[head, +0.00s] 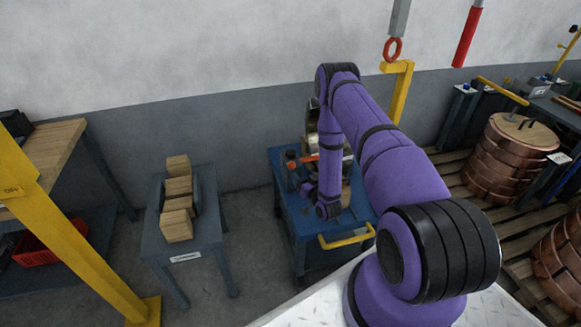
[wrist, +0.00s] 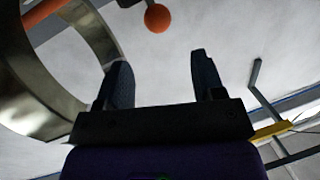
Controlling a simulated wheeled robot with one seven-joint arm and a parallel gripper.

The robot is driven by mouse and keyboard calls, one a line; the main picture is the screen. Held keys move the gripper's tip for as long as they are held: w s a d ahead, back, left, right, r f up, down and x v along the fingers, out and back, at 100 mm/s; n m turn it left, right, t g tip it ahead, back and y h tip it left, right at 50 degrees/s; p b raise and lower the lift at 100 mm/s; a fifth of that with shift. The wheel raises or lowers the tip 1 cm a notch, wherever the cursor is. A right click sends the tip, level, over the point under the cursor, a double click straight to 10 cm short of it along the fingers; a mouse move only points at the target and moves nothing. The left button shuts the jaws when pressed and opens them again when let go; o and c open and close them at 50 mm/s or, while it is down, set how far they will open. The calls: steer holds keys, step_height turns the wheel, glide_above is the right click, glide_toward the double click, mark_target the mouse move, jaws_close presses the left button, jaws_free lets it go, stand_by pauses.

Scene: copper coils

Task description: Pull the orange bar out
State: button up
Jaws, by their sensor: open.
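The orange bar (head: 304,158) shows in the head view as a short strip above the blue cart, partly hidden by my purple arm. In the wrist view an orange piece (wrist: 42,10) shows at the top left, inside a metal ring (wrist: 105,35). A round orange knob (wrist: 157,17) on a thin stem stands at the top middle; I cannot tell if it belongs to the bar. My gripper (wrist: 158,66) is open and empty, with its two dark fingers apart below the knob. No contact with orange shows.
The blue cart (head: 284,185) has a yellow handle (head: 347,238) at its front. A small table (head: 204,232) with wooden blocks (head: 177,205) stands to the left. A yellow post (head: 399,90) rises behind my arm. Copper coils (head: 505,160) stand on pallets to the right.

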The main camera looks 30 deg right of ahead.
mark_target(294, 167)
steer(key=w, duration=0.6)
steer(key=w+f, duration=0.1)
steer(key=w, duration=0.2)
steer(key=shift+w+d, duration=0.3)
steer(key=shift+d, duration=0.05)
steer(key=shift+c, duration=0.2)
jaws_close()
steer(key=w+a, duration=0.2)
steer(key=a, duration=0.6)
steer(key=w+a, duration=0.2)
steer(key=a, duration=0.6)
steer(key=shift+w+a, duration=0.2)
steer(key=shift+w, duration=0.1)
steer(key=shift+o, duration=0.2)
jaws_free()
steer(key=shift+f, duration=0.1)
